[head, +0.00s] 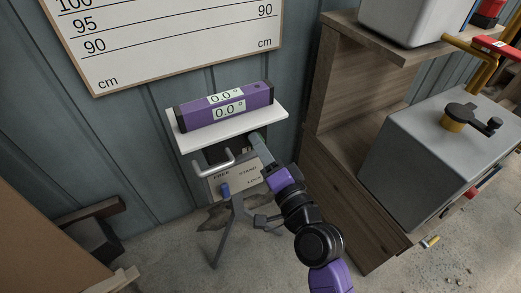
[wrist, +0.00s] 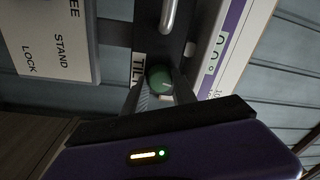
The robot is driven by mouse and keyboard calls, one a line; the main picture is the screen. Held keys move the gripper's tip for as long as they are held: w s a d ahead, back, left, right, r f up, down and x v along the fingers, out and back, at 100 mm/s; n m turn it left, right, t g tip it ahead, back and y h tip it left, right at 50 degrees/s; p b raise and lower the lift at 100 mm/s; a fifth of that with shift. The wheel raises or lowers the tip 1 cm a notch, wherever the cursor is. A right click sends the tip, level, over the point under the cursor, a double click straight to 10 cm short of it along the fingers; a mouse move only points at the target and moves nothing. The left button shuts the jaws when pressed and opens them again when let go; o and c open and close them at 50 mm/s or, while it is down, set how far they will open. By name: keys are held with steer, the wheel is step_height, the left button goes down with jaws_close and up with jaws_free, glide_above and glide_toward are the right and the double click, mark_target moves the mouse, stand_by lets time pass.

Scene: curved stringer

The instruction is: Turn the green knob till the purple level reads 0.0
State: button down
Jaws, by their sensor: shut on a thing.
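The purple level (head: 226,106) lies on a white shelf (head: 182,142) in the head view, and both its displays read 0.0°. Its edge with a display also shows in the wrist view (wrist: 226,40). The green knob (wrist: 159,78) is in the wrist view, beside a label reading TILT. My gripper (wrist: 160,90) is shut on the green knob, with one finger on each side of it. In the head view my gripper reaches in under the shelf's right end, and the knob is hidden there.
A stand with a metal handle (head: 214,163), a blue knob (head: 225,190) and a sign reading FREE STAND LOCK (wrist: 58,40) is below the shelf. A wooden cabinet (head: 335,170) and a grey box (head: 440,150) stand to the right. A measuring board (head: 170,45) hangs above.

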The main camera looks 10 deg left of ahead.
stand_by(0.4)
steer(key=c, duration=1)
jaws_free()
steer(key=v, duration=0.7)
steer(key=shift+s+d+b, duration=0.2)
steer(key=shift+s+b, duration=0.15)
